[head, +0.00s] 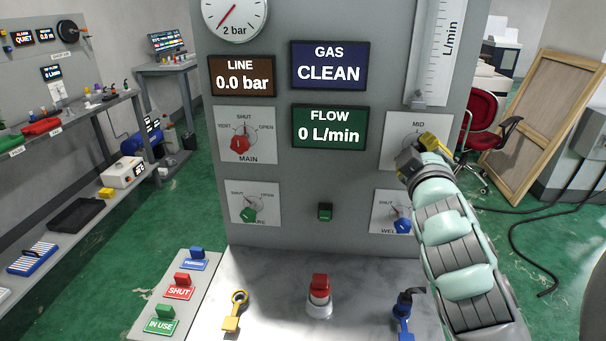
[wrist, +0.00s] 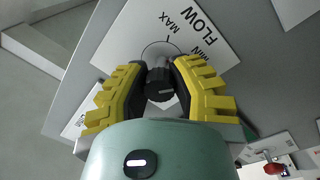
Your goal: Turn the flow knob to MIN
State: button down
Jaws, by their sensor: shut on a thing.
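The flow knob (wrist: 160,84) is dark with a short white mark on its face. It sits on a white plate (wrist: 140,30) lettered FLOW, MAX and MIN in the wrist view. My gripper (wrist: 158,72) is closed around the knob, one yellow-padded finger on each side. I cannot tell for sure which label the knob points to. In the head view my gripper (head: 422,153) covers the knob, and only part of its plate (head: 399,128) with the word MID shows. The flow display (head: 330,127) reads 0 L/min.
Below the flow plate is a blue-handled knob (head: 403,226), close to my arm. At the left are a red MAIN knob (head: 240,144) and a green knob (head: 249,215). A red button (head: 319,288) and a yellow key-like tag (head: 234,312) are on the front ledge.

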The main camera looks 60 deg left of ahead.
dwell(0.4)
jog(key=c, duration=0.7)
grip_release()
jog(key=shift+c, duration=0.2)
